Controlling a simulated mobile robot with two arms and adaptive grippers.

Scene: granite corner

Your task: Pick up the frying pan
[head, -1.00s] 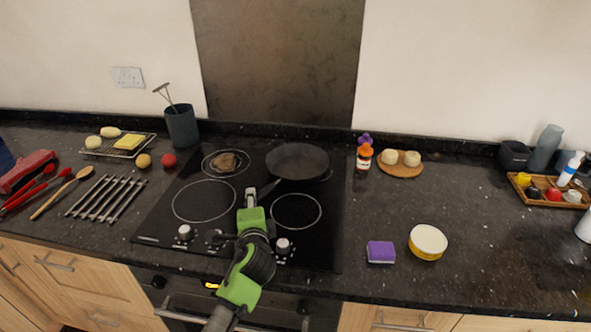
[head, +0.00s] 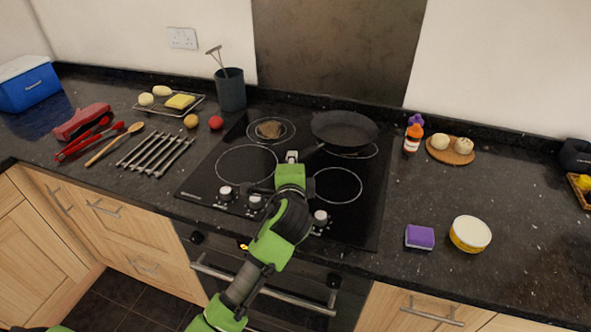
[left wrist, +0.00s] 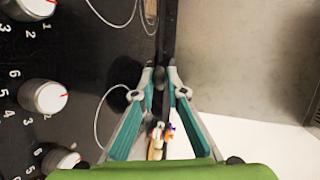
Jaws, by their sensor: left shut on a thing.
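The dark frying pan (head: 344,128) is over the rear right burner of the black hob, with its bowl facing up. Part of the burner ring shows below its right rim, and the pan looks slightly raised. Its handle points towards the front left, to my left gripper (head: 291,157). In the left wrist view, my left gripper (left wrist: 160,78) is shut on the dark, narrow handle (left wrist: 165,45). The gripper hides the handle's end in the head view. My right gripper is not in view.
A utensil pot (head: 231,90) stands behind left; an orange-labelled bottle (head: 413,138) stands right of the pan. A purple sponge (head: 419,237) lies front right.

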